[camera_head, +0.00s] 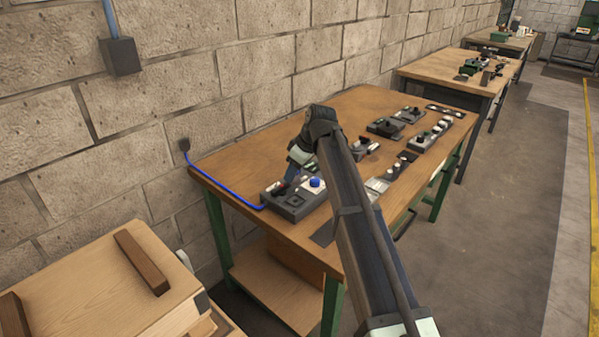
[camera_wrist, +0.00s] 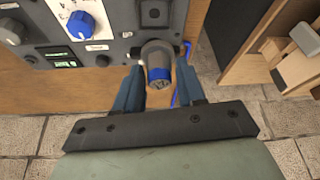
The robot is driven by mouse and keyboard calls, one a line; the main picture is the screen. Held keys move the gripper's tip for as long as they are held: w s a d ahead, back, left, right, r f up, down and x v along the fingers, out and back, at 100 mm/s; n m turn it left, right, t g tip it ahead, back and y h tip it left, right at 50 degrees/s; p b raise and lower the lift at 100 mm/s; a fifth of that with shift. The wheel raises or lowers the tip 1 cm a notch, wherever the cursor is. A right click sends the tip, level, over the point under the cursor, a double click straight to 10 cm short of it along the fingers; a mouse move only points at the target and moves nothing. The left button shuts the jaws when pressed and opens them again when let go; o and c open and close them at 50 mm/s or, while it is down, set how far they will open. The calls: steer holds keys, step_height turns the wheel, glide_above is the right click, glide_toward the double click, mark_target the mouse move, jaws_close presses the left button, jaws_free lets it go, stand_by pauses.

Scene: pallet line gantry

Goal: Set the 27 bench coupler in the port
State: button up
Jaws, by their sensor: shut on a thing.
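The coupler (camera_wrist: 157,62) is a short grey cylinder with a blue band and a dark, slotted end face toward the camera. It sits between the two blue fingers of my gripper (camera_wrist: 160,88), which is shut on it. It overlaps the lower edge of the grey panel box (camera_wrist: 115,47); I cannot tell whether it touches the panel or is seated. A dark square socket (camera_wrist: 153,12) lies just above it in the wrist view. In the head view my gripper (camera_head: 290,172) is over the box (camera_head: 292,209) at the bench's near end. The coupler is not clear there.
A blue knob (camera_wrist: 80,24) and a grey knob (camera_wrist: 12,31) stand up from the panel. A blue cable (camera_head: 225,188) runs from the wall to the box. Several other devices (camera_head: 385,128) fill the wooden bench (camera_head: 236,164) farther back. A wooden cart (camera_head: 95,285) stands at lower left.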

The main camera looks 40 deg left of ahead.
mark_target(299, 183)
steer(key=shift+d+f+n+g, duration=0.1)
steer(key=shift+n+g, duration=0.2)
steer(key=shift+n, duration=0.5)
steer(key=shift+f, duration=0.1)
steer(key=shift+f, duration=0.35)
jaws_close()
steer(key=shift+f, duration=2.6)
steer(key=shift+f, duration=0.25)
steer(key=o, duration=0.9)
jaws_free()
steer(key=shift+o, duration=0.5)
